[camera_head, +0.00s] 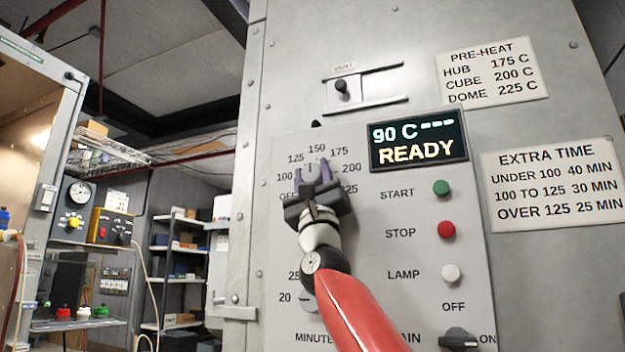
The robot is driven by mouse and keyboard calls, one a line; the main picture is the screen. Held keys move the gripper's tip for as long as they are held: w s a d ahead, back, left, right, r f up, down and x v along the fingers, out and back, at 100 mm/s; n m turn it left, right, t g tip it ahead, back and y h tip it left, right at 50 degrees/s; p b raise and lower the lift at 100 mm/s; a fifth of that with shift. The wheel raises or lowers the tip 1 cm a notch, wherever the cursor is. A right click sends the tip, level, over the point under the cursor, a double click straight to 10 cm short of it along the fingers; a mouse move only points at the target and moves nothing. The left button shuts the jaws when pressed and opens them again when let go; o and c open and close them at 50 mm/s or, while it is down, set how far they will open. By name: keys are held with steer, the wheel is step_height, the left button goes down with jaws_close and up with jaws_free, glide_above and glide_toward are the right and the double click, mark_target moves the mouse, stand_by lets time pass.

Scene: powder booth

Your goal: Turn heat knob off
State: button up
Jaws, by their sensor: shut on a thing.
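The heat dial (317,149) is on the oven's control panel, with marks for OFF, 100, 125, 150, 175 and 200. Its knob is almost wholly hidden behind my gripper (311,172), so I cannot tell which mark it points to. My gripper reaches up from below, its two purple fingers at the dial's centre, shut on the heat knob. The display (418,139) right of the dial reads "90 C ---" and "READY".
Right of my arm are the green START button (441,188), red STOP button (446,229), white LAMP button (452,273) and a dark OFF/ON switch (458,339). A vent slider (342,88) sits above. My arm covers much of the minutes dial.

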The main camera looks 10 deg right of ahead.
mark_target(319, 177)
steer(key=n+g+y, duration=0.1)
steer(key=n+y, duration=0.2)
steer(key=n+g+y+p, duration=0.1)
steer(key=n+g+y, duration=0.1)
steer(key=n+y, duration=0.1)
steer(key=n+g+y, duration=0.1)
steer(key=n+y, duration=0.3)
steer(key=y, duration=0.1)
steer(key=shift+d+r+g+p, duration=0.15)
steer(key=shift+r+g+p, duration=0.05)
steer(key=shift+g+p, duration=0.2)
steer(key=shift+s+n+g+y+p, duration=0.1)
steer(key=shift+n+g+y+p, duration=0.85)
steer(key=shift+n+g, duration=0.9)
steer(key=shift+f, duration=0.1)
steer(key=o, duration=1)
steer(key=b+v, duration=0.6)
steer(key=v, duration=0.1)
steer(key=shift+f, duration=0.15)
steer(key=shift+s+d+f+b, duration=0.1)
steer(key=shift+s+b, duration=0.15)
steer(key=shift+b, duration=0.2)
